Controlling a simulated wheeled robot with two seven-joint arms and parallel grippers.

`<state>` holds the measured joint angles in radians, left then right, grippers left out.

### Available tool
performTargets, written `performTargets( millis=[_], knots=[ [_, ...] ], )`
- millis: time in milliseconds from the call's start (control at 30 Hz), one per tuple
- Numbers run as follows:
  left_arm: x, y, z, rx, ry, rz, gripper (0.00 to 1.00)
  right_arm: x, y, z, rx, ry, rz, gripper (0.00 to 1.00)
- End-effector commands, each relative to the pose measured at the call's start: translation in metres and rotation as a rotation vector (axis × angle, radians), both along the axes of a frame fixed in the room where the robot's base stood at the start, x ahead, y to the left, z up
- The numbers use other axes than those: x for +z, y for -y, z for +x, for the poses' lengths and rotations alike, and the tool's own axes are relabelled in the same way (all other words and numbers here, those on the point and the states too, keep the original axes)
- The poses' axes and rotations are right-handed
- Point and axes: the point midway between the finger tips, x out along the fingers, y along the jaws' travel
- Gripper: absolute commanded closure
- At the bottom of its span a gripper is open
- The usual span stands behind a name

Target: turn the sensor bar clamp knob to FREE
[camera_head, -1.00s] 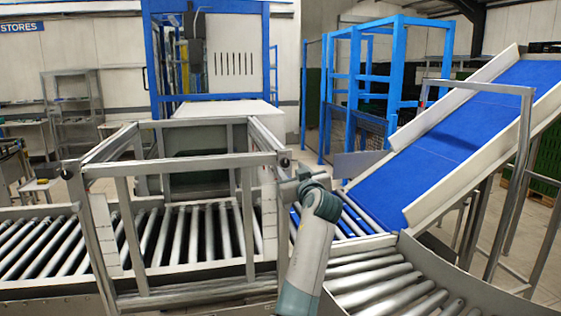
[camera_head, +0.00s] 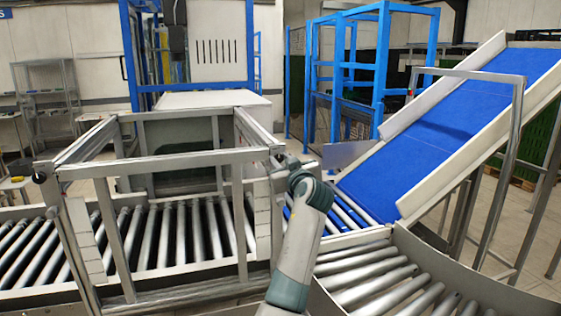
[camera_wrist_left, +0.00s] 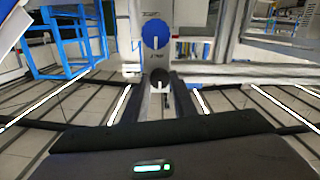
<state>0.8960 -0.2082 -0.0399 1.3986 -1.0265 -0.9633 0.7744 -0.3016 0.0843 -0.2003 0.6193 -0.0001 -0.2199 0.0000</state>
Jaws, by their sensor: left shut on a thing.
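In the head view my left gripper (camera_head: 277,168) is at the right front corner post of the metal frame (camera_head: 150,160) over the conveyor. It is small there and partly hidden by my arm, and the knob cannot be made out. Lettering near the knob is too small to read. My right gripper is out of view.
The roller conveyor (camera_head: 170,238) runs under the frame. A blue inclined belt (camera_head: 450,130) rises at right, beside a curved roller section (camera_head: 375,285).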

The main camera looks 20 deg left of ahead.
Motion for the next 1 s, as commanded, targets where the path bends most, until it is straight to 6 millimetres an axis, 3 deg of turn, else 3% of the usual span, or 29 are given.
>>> performTargets(
  millis=[100, 567, 1000],
  knots=[
    [0.0, 0.0, 0.0, -0.001, 0.0, 0.0, 0.98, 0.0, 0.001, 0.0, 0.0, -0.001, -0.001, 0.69],
    [0.0, 0.0, 0.0, -0.001, -0.038, 0.056, 0.98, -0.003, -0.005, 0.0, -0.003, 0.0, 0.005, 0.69],
    [0.0, 0.0, 0.001, -0.001, -0.215, 0.318, 0.98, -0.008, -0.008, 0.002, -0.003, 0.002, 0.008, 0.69]
  ],
)
